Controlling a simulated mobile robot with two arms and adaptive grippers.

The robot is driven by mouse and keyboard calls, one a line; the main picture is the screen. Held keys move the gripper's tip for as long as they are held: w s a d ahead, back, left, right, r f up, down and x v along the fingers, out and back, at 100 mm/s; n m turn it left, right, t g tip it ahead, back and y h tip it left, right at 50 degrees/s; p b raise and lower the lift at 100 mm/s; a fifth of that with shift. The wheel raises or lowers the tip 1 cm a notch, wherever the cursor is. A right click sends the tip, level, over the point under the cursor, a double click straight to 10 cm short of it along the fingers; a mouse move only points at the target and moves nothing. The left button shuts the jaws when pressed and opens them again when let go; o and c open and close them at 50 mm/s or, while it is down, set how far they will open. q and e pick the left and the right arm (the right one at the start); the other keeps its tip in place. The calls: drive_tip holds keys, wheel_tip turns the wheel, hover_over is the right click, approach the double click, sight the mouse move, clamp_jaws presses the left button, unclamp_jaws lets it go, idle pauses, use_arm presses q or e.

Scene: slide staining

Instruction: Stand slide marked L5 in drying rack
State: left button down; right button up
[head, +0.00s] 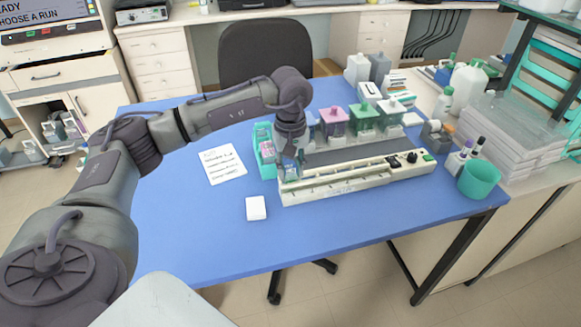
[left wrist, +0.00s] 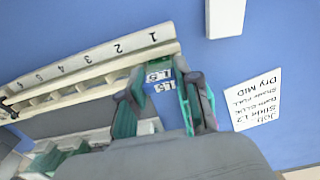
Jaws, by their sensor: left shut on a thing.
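My left gripper (head: 289,168) is at the left end of the white staining station. In the left wrist view its two dark fingers (left wrist: 163,95) with teal inner faces are shut on a slide (left wrist: 159,77) with a blue and white end marked L5. The fingers and wrist hide most of the slide. A long pale rack (left wrist: 88,67) with numbers from 1 upward lies just beyond the fingertips; it also shows along the station's front in the head view (head: 345,184). I cannot tell whether the slide touches the rack. My right gripper is not in view.
A teal tray (head: 267,160) stands left of the station. A written card (head: 222,165) and a small white block (head: 256,208) lie on the blue table (head: 190,225). Lidded staining jars (head: 363,117) stand behind the station. A teal cup (head: 478,180) stands at right.

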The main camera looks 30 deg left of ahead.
use_arm(q)
drive_tip(key=shift+f, duration=0.2)
drive_tip(key=c, duration=0.7)
unclamp_jaws()
drive_tip(key=shift+r, duration=0.1)
wheel_tip(320, 180, up, 12)
drive_tip(key=shift+f, duration=0.1)
idle(0.3)
